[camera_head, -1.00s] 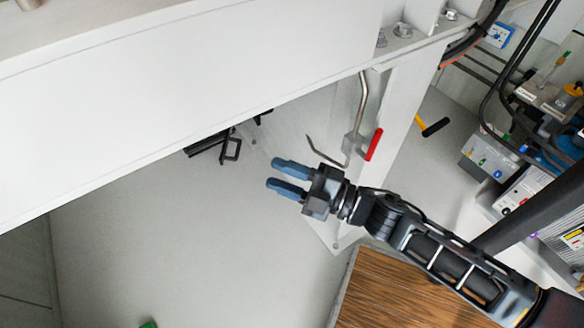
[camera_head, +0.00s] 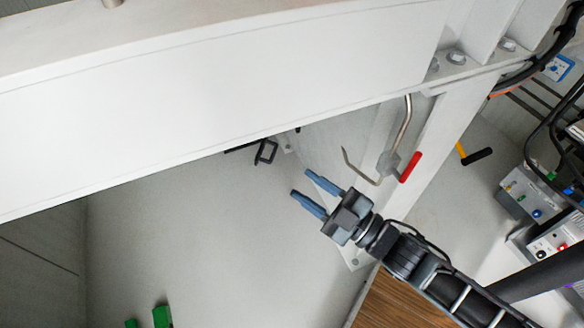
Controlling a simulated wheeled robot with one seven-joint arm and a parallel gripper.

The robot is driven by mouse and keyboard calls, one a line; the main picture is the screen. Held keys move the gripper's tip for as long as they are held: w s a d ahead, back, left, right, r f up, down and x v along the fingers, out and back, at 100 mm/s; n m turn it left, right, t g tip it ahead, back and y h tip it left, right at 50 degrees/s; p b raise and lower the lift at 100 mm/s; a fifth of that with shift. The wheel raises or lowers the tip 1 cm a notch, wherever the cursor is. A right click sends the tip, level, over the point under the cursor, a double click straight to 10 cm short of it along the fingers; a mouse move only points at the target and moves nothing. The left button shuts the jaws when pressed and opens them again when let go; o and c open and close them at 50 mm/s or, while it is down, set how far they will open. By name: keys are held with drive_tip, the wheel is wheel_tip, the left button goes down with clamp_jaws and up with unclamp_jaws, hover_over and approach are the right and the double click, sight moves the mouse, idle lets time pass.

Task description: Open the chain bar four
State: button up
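No part is clearly marked as chain bar four, and I cannot tell which thing it is. A bent metal rod (camera_head: 404,122) with a red handle (camera_head: 410,167) is mounted at the white upright post (camera_head: 437,150). A dark hooked, link-like piece (camera_head: 266,152) shows under the lower edge of the large white beam (camera_head: 220,85). My gripper (camera_head: 300,182) has two blue fingers spread apart with nothing between them. It is in front of the pale floor, below the dark piece and left of the red handle, apart from both in the picture.
A yellow-and-black handle (camera_head: 474,154) is right of the post. Grey boxes with knobs (camera_head: 533,192) and dark cables stand at the right. A brown slatted surface (camera_head: 390,303) lies below my arm. Green pieces (camera_head: 162,316) are at the bottom left. Pale floor (camera_head: 200,230) is clear.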

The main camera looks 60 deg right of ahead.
drive_tip(key=w+d+f+m+h+b, duration=0.35)
drive_tip(key=w+f+m+h, duration=0.5)
drive_tip(key=m, duration=0.85)
drive_tip(key=m+g+h+b, duration=0.4)
drive_tip(key=m+g+h, duration=0.3)
drive_tip(key=m, duration=1)
approach(273, 154)
drive_tip(key=w+d, duration=0.2)
drive_tip(key=shift+y, duration=0.25)
drive_tip(key=b+x, duration=0.1)
drive_tip(key=x, duration=0.6)
drive_tip(key=shift+s+r, duration=0.1)
drive_tip(key=shift+r, duration=0.1)
clamp_jaws()
